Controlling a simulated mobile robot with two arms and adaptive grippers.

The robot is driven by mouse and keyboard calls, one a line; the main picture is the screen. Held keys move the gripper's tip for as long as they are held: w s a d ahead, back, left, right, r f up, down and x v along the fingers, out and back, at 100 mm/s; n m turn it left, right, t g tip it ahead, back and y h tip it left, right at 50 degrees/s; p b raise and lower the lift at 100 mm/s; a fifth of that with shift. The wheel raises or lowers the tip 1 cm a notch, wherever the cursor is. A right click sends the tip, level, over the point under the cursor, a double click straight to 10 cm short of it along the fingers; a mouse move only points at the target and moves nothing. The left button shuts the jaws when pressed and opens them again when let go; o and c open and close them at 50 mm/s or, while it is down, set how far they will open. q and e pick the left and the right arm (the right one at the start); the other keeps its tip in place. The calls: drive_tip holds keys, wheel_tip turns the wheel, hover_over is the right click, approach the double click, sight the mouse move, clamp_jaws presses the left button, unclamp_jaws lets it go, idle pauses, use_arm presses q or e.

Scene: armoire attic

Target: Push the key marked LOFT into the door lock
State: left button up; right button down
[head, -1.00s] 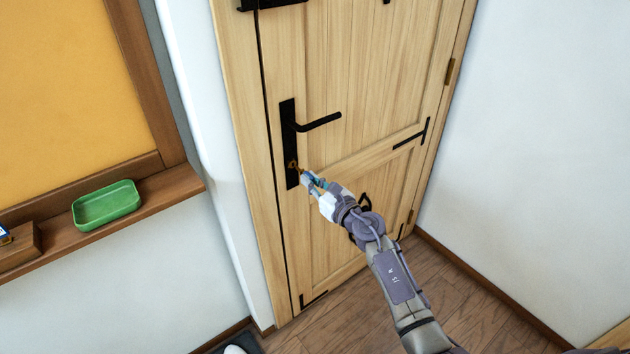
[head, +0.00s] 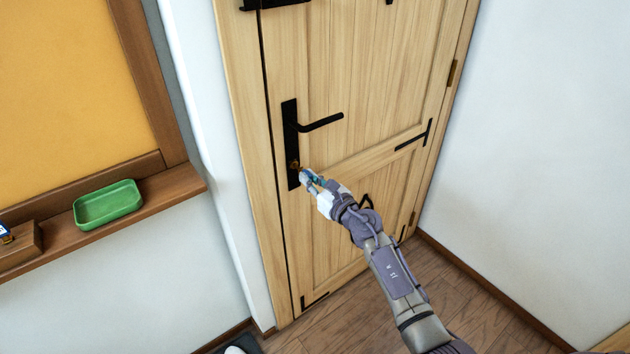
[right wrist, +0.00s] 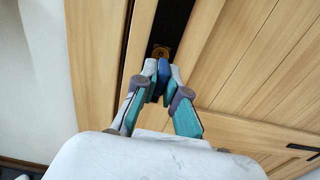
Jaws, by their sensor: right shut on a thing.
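The wooden door (head: 350,70) has a black lock plate (head: 290,125) with a lever handle (head: 322,122). The brass door lock (head: 295,164) sits low on the plate; it also shows in the right wrist view (right wrist: 160,51). My right gripper (head: 306,176) is right at the lock. In the right wrist view its fingertips (right wrist: 162,76) are shut on a blue piece, the key (right wrist: 164,70), just in front of the brass lock. The key's marking cannot be read. The fingers hide whether its tip is inside the lock. My left gripper is not in view.
A wooden ledge (head: 165,190) on the left holds a green tray (head: 107,204) and a wooden block (head: 20,248) with a small blue and white item. White walls flank the door. The wooden floor (head: 470,310) before the door looks clear.

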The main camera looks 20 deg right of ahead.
drive_tip(key=shift+b+x, duration=0.45)
drive_tip(key=shift+x, duration=0.7)
drive_tip(key=c, duration=1.2)
unclamp_jaws()
drive_tip(key=shift+o, duration=0.2)
drive_tip(key=v, duration=1.2)
drive_tip(key=shift+d, duration=0.1)
